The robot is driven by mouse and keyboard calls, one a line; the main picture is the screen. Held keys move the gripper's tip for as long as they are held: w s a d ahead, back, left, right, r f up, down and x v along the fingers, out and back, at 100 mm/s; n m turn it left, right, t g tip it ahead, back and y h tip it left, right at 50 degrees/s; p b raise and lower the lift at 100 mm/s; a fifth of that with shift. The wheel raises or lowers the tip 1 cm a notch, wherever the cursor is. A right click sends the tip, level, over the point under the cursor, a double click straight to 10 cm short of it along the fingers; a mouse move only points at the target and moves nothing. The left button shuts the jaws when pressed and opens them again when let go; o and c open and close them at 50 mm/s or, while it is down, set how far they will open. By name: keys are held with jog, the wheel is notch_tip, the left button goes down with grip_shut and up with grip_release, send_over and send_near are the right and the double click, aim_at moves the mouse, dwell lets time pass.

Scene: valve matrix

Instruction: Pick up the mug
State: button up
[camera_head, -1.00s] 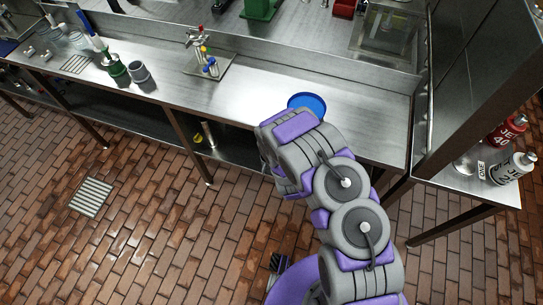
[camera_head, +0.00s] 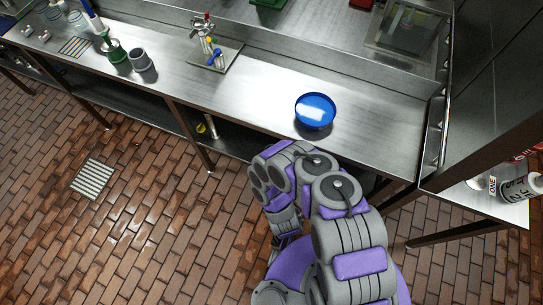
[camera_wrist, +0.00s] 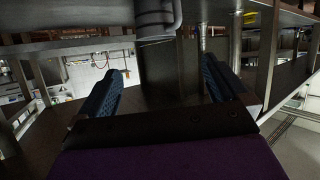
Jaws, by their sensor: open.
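A grey mug (camera_head: 140,60) stands upright on the steel counter at the upper left of the head view, just right of a green cup. In the wrist view my gripper (camera_wrist: 160,78) shows two blue-padded fingers spread apart with nothing held between them. A grey rounded, mug-like thing (camera_wrist: 155,18) with a loop at its right side shows at the top of the wrist view, beyond the fingers; I cannot tell whether it is the same mug. In the head view my folded arm stands in front of the counter, far right of the mug, and hides most of the gripper.
On the counter (camera_head: 255,95) are a green cup (camera_head: 117,52), a blue bowl (camera_head: 315,110) and a small tap-like fixture (camera_head: 213,55). Bottles (camera_head: 515,187) stand on a side table at right.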

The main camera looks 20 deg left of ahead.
jog(key=x, duration=0.3)
jog(key=b+x, duration=0.1)
jog(key=x, duration=0.6)
jog(key=shift+w+d+b, duration=0.15)
jog(key=shift+d+b, duration=0.25)
jog(key=shift+w+a+f+b, duration=0.3)
jog(key=shift+w+a, duration=0.2)
jog(key=shift+a, duration=0.25)
jog(key=w, duration=0.1)
jog(key=w+f+b, duration=0.1)
jog(key=w, duration=0.1)
jog(key=shift+a+f+b, duration=0.25)
jog(key=shift+a+b, duration=0.05)
jog(key=shift+b, duration=0.1)
jog(key=shift+w+a, duration=0.15)
jog(key=shift+w, duration=0.25)
jog(key=shift+a, duration=0.25)
jog(key=c, duration=0.3)
jog(key=shift+d, duration=0.2)
jog(key=c, duration=0.6)
jog(key=shift+o, duration=0.2)
